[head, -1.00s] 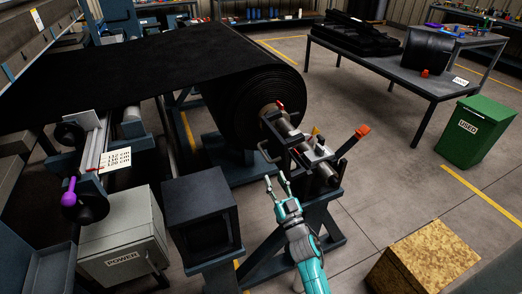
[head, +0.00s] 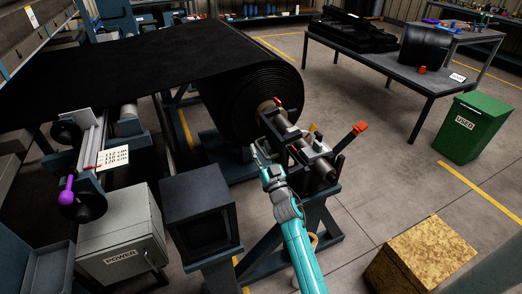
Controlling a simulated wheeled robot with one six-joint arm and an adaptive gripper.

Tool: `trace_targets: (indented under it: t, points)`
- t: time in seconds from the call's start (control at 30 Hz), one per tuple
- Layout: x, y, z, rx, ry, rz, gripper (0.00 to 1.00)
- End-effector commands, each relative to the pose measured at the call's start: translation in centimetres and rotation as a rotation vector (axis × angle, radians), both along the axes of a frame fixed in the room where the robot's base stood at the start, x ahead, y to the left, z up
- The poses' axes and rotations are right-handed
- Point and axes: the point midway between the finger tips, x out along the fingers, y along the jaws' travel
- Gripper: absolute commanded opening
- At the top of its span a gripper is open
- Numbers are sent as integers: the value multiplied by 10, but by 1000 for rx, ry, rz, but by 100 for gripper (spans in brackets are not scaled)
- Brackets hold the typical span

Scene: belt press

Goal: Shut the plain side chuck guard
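The roll's chuck stand (head: 318,168) holds the near end of the shaft of the big black belt roll (head: 262,95). A dark frame with a bar-like handle sits on the roll side of the chuck; I cannot tell for sure that it is the plain side guard, or how far it is open. My gripper (head: 259,153) is at the left of this frame, close against the handle's place. Its fingers overlap the dark roll and frame, so whether they are shut or touching the handle is unclear.
A lever with an orange-red end (head: 359,128) sticks up right of the chuck. A dark box on a post (head: 200,215) and the grey power cabinet (head: 122,250) stand to the left. A wooden block (head: 420,260) and green bin (head: 475,128) are right, with clear floor between.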

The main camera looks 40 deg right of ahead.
Motion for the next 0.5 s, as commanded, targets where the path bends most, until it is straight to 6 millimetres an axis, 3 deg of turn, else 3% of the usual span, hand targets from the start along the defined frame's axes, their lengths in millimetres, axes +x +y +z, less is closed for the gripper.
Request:
trace_targets:
  t: [0.13, 0.3, 0.5]
  points:
    - [0, 0, 0, 0, 0, 0, 39]
    - [0, 0, 0, 0, 0, 0, 0]
    - [0, 0, 0, 0, 0, 0, 0]
